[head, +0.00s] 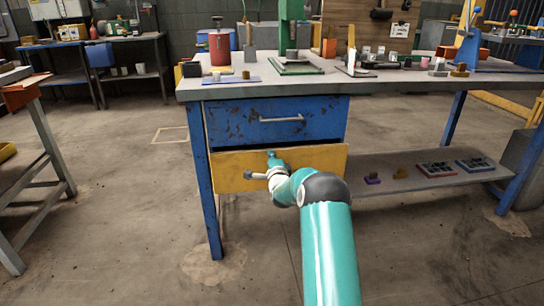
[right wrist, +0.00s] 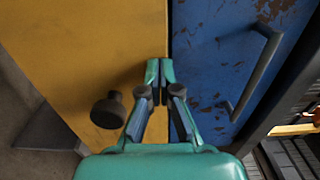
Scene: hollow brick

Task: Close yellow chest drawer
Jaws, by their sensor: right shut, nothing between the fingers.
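The yellow drawer (head: 318,158) is the lower one under the workbench, below the scratched blue drawer (head: 250,128). In the right wrist view the yellow front (right wrist: 75,50) fills the left, with a dark round knob (right wrist: 108,110). My right gripper (head: 270,154) is at the yellow front's upper part. In the wrist view its fingertips (right wrist: 160,70) are together and empty, by the dark gap between the drawers, beside the knob. Contact is unclear. My left gripper is not in view.
The blue drawer has a grey bar handle (head: 282,119). The workbench top (head: 330,82) carries several tools and a red canister (head: 220,48). A low shelf (head: 415,172) with small items is at the right. The floor in front is open.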

